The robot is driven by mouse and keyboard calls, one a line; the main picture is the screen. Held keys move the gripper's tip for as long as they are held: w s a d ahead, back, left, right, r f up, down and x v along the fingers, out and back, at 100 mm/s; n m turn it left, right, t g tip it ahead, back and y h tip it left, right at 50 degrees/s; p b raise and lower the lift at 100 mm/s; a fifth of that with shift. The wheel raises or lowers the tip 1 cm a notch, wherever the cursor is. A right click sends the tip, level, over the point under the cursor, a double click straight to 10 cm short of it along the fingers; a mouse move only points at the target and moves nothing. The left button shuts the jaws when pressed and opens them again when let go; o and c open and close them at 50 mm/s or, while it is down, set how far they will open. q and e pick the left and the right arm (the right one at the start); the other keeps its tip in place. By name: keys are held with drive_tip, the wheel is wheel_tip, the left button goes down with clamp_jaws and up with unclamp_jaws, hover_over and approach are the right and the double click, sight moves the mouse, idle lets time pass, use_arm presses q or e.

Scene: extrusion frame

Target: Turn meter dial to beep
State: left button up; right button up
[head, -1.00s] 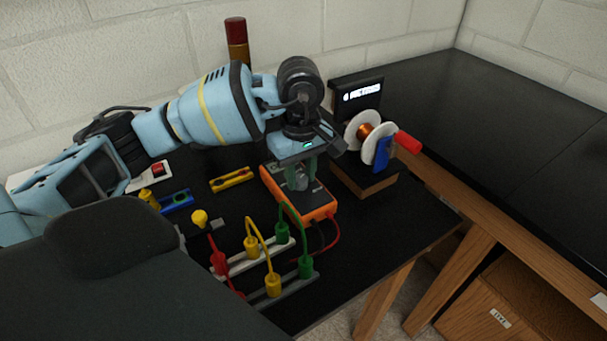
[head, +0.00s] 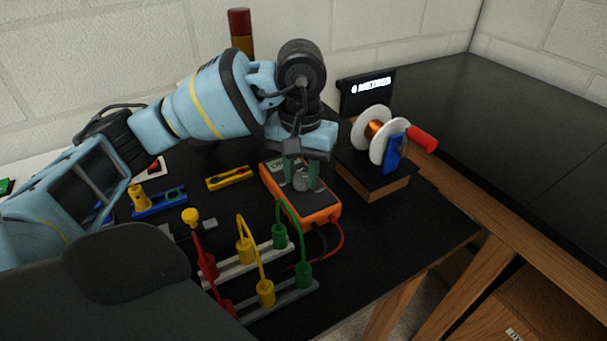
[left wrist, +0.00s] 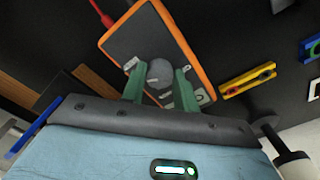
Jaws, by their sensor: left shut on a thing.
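The orange meter (head: 322,213) lies on the black table in the head view, with red and black leads at its near end. Its grey dial (head: 301,182) sits between the green fingers of my left gripper (head: 302,184), which points down over the meter. In the left wrist view the meter (left wrist: 203,75) shows its dark face and orange rim, and the round dial (left wrist: 159,73) is between the two fingers (left wrist: 160,86). My left gripper is shut on the dial. The screen (head: 284,165) shows in part; its reading is too small to tell. My right gripper is not in view.
A wire spool stand (head: 372,180) with a red handle stands just right of the meter. White and grey terminal strips (head: 290,297) with arched yellow, green and red leads stand in front. A yellow holder (head: 230,178) and a blue holder (head: 160,203) lie to the left.

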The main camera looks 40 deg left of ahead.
sight(301, 178)
use_arm(q)
drive_tip(key=shift+m, duration=0.6)
drive_tip(key=o, duration=1)
drive_tip(key=shift+r+p, duration=0.35)
drive_tip(key=shift+r, duration=3.55)
